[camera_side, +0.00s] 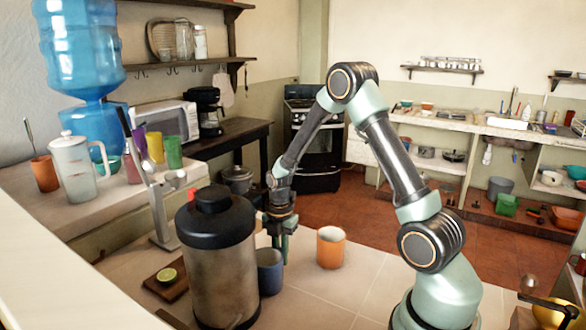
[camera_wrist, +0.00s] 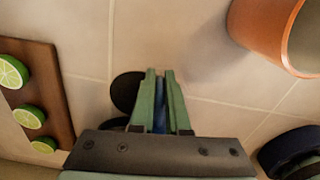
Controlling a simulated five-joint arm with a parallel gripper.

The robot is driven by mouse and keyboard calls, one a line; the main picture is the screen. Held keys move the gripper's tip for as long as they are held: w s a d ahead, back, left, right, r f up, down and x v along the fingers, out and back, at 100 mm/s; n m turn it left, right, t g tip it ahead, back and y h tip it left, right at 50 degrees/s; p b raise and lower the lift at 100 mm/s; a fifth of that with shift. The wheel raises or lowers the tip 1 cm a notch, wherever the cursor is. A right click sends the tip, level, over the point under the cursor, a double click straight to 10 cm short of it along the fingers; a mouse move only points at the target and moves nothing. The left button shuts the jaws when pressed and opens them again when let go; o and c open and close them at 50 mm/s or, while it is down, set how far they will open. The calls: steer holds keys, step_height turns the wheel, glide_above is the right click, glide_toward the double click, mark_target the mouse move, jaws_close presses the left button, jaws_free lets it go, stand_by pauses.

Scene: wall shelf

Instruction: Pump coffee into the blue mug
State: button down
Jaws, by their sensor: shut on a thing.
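The blue mug (camera_side: 270,272) is upright close beside the coffee dispenser (camera_side: 217,265), partly hidden by it in the side view. The dispenser is a steel cylinder with a black lid. My gripper (camera_side: 284,252) points down at the mug's right side. In the wrist view my gripper (camera_wrist: 160,75) has its green fingers shut on a narrow blue part of the mug (camera_wrist: 159,118). I cannot tell whether this is its handle or wall, or whether the mug touches the counter.
An orange mug (camera_side: 331,248) stands to the right on the tiled counter. A wooden board (camera_side: 176,292) with lime pieces lies left of the dispenser. A metal tap-like stand (camera_side: 160,215) rises behind it. In the wrist view a dark round thing (camera_wrist: 295,153) at lower right is unclear.

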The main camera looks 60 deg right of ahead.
stand_by(0.3)
steer(key=shift+w+d, duration=0.15)
steer(key=shift+w, duration=1.5)
steer(key=c, duration=0.8)
jaws_free()
steer(key=shift+c, duration=0.2)
steer(key=shift+r, duration=0.1)
step_height(320, 180, up, 12)
